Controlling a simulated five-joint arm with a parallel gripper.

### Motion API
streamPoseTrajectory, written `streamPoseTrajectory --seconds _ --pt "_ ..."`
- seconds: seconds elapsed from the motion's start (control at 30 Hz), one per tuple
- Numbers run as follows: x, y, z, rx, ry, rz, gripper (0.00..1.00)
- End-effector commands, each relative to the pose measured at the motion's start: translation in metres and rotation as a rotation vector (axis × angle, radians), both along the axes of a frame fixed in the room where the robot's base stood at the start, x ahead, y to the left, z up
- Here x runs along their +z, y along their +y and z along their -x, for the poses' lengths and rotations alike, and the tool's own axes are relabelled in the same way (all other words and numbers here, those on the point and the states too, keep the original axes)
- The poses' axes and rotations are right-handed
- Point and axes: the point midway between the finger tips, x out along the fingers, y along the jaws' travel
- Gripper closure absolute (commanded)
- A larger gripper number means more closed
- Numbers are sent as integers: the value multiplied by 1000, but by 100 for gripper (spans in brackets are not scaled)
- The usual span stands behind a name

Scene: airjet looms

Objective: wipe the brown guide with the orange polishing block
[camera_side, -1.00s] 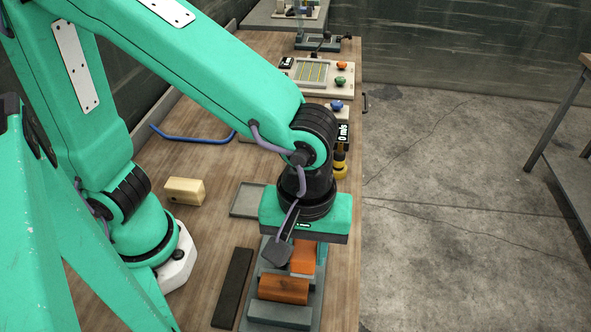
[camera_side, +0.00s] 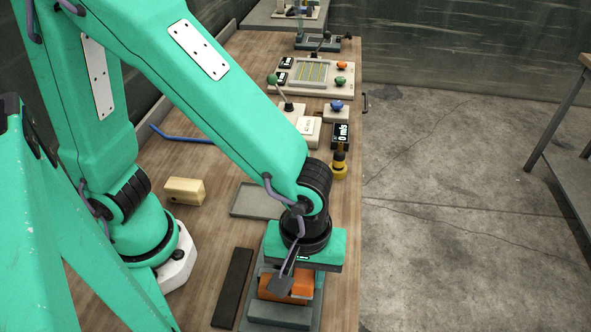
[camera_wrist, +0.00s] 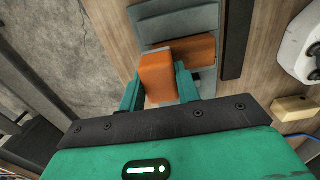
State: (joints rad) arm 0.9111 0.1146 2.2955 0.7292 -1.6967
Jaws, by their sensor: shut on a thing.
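The orange polishing block (camera_wrist: 158,78) is held between the two jaws of my gripper (camera_wrist: 160,88) in the wrist view. In the side view the block (camera_side: 303,283) shows below my gripper, partly hidden by it. The brown guide (camera_wrist: 198,50) lies crosswise on a grey stepped fixture (camera_wrist: 180,22).
A long dark strip (camera_side: 232,288) lies left of the fixture. A pale wooden block (camera_side: 184,191) and a shallow grey tray (camera_side: 256,200) lie farther back. A black-and-yellow post (camera_side: 339,163) and a panel with knobs (camera_side: 312,76) stand behind. The right table edge is close.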

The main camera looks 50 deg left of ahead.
Motion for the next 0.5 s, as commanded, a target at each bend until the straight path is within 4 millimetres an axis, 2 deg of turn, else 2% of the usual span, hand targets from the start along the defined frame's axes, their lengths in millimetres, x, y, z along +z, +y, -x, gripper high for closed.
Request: streamPoseTrajectory --seconds 0.03,0.1,0.5 --pt "-11 1 1 0 5 -6 86" --pt "-5 5 5 0 1 -1 89" --pt "-9 30 30 0 2 -2 89"
